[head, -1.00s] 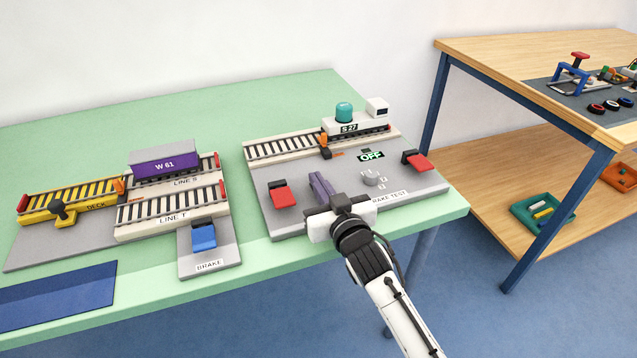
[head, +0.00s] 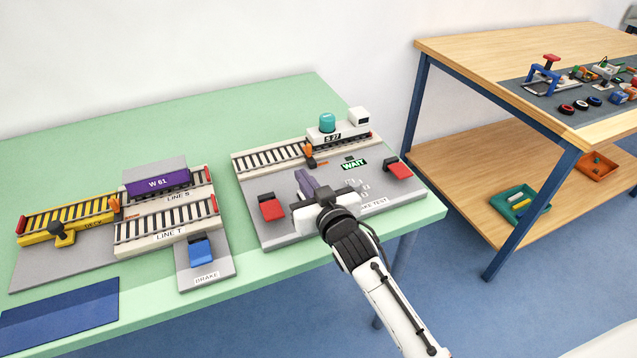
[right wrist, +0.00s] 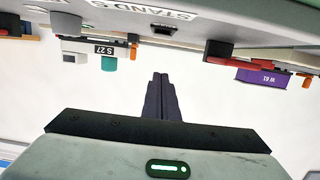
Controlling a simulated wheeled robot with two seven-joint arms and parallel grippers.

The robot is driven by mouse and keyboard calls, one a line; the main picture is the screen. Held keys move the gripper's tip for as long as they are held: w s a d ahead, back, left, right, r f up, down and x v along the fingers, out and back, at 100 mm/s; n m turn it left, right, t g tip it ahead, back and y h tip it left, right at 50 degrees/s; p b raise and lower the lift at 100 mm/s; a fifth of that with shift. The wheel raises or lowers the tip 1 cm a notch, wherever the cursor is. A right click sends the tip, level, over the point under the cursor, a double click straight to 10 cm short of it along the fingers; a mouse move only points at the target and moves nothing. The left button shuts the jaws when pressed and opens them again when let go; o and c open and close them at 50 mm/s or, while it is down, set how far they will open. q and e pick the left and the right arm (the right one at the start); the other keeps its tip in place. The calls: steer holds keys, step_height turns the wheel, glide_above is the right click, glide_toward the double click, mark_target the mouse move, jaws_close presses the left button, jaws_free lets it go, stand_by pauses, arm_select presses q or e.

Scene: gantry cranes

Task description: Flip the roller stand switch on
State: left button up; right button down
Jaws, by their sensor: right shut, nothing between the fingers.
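The roller stand board (head: 285,229) is a grey plate on the green table with a display (head: 354,164) that reads WAIT. A grey knob or switch (head: 352,185) with small number marks is partly hidden beside my right gripper. My right gripper (head: 301,176) is shut and empty, over the front half of the board; the head view does not show whether it touches. In the right wrist view its dark fingers (right wrist: 161,95) are together. There the picture is upside down, with a STAND label (right wrist: 155,11) and a small dark fitting (right wrist: 164,29) beyond the fingertips.
Red levers (head: 271,207) (head: 398,169) flank the board. The tank wagon S 27 (head: 327,123) stands on its rear track. A rail set with the purple W 61 wagon (head: 156,184) and blue brake lever (head: 200,251) is at left. A wooden table (head: 480,75) stands at right.

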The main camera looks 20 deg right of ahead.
steer(key=s+r, duration=0.2)
steer(key=s, duration=0.6)
steer(key=shift+s+d+r, duration=0.15)
steer(key=shift+s+r, duration=0.25)
steer(key=s+d+f+n+g, duration=0.1)
steer(key=s+f+g, duration=0.3)
steer(key=s, duration=0.5)
steer(key=s+d+f+g, duration=0.1)
steer(key=s+f+g, duration=0.35)
steer(key=s, duration=0.55)
steer(key=s+d+f+n+g, duration=0.15)
steer(key=s+f+g, duration=0.25)
steer(key=s, duration=0.5)
steer(key=w+a+f+t+y, duration=0.1)
steer(key=w+a+f+t, duration=0.2)
steer(key=f, duration=0.9)
steer(key=shift+w+a+f+m+t+y, duration=0.2)
steer(key=shift+a+m+t+y, duration=0.25)
steer(key=shift+a+t, duration=0.6)
steer(key=shift+r, duration=0.1)
